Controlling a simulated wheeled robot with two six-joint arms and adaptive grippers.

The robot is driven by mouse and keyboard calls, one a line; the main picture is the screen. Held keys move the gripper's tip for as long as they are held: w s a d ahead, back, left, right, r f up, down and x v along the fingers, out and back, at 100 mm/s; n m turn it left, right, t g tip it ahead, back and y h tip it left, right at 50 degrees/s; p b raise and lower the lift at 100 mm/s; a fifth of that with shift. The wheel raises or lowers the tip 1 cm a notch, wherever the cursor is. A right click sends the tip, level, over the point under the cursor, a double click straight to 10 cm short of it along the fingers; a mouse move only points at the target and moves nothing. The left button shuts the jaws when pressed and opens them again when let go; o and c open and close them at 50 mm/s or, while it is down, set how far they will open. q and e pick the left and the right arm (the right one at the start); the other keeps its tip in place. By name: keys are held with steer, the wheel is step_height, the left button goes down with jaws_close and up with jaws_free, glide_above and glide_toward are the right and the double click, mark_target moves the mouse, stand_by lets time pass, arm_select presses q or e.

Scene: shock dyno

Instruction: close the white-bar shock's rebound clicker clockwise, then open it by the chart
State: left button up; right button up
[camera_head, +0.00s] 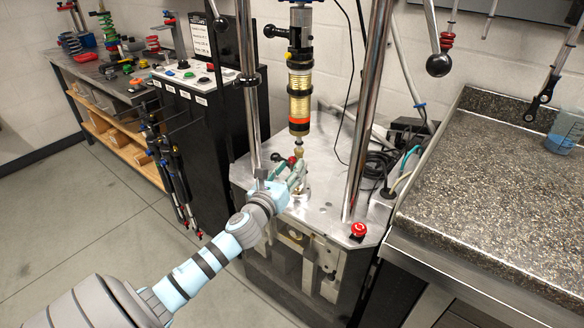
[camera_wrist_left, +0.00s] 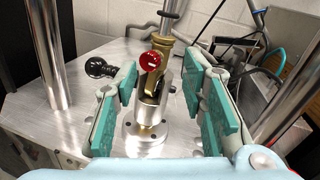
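A shock (camera_head: 300,88) with a clear amber body and an orange band stands upright in the dyno between two chrome columns. Its lower end (camera_wrist_left: 164,72) drops to a round metal mount on the dyno plate. A red clicker knob (camera_wrist_left: 152,61) with a white mark sits on this lower end. My left gripper (camera_head: 295,175) is low at the mount. In the wrist view its two green-padded fingers are apart, one on each side of the lower end and knob, with gaps showing. I cannot make out a white bar. My right gripper is out of view.
Chrome columns (camera_head: 378,95) flank the shock closely. A black ball knob (camera_wrist_left: 98,67) is left of the mount. A red stop button (camera_head: 358,229) is at the plate's front. A speckled counter (camera_head: 500,190) is right; a lettered board (camera_head: 200,36) stands behind the control cabinet.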

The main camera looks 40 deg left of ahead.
arm_select(q)
steer(key=shift+w+a, duration=0.2)
steer(key=shift+w, duration=0.5)
steer(key=shift+c, duration=0.4)
steer(key=shift+s+a+r, duration=0.1)
steer(key=shift+s+r, duration=0.05)
steer(key=shift+s, duration=0.1)
jaws_close()
steer(key=shift+r, duration=0.1)
steer(key=shift+d+r, duration=0.1)
steer(key=shift+d, duration=0.15)
